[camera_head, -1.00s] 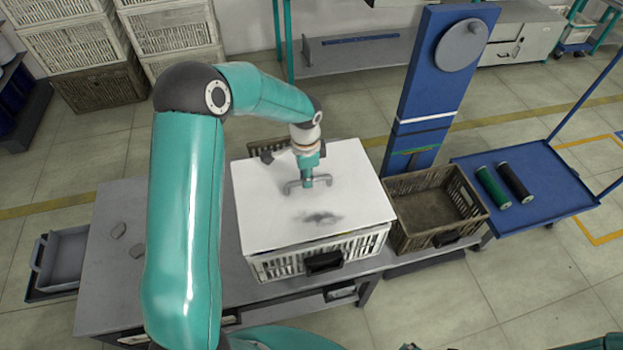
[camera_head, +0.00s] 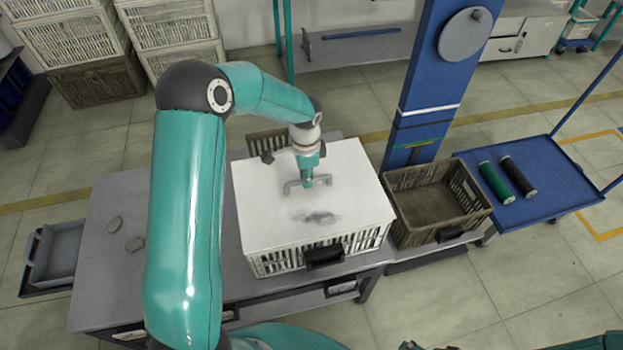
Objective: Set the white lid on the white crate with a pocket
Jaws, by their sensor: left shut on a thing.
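The white lid (camera_head: 350,185) is a flat white panel with a dark smudge near its front. It lies over the white slatted crate (camera_head: 280,263) and covers its opening. A black pocket (camera_head: 325,257) shows on the crate's front. The lid looks level and its front edge runs close along the crate's rim; I cannot tell whether it rests fully on it. My left gripper (camera_head: 307,184) reaches down from above and is shut on the lid near its middle. The grip point is partly hidden by the gripper. My right gripper is not in view.
A brown crate (camera_head: 400,232), open and empty, stands right of the white crate. Another brown crate (camera_head: 268,142) shows partly behind the lid. A blue cart (camera_head: 555,185) holds a green roll (camera_head: 496,183) and a black roll (camera_head: 517,177). The grey bench (camera_head: 110,275) is mostly clear at left.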

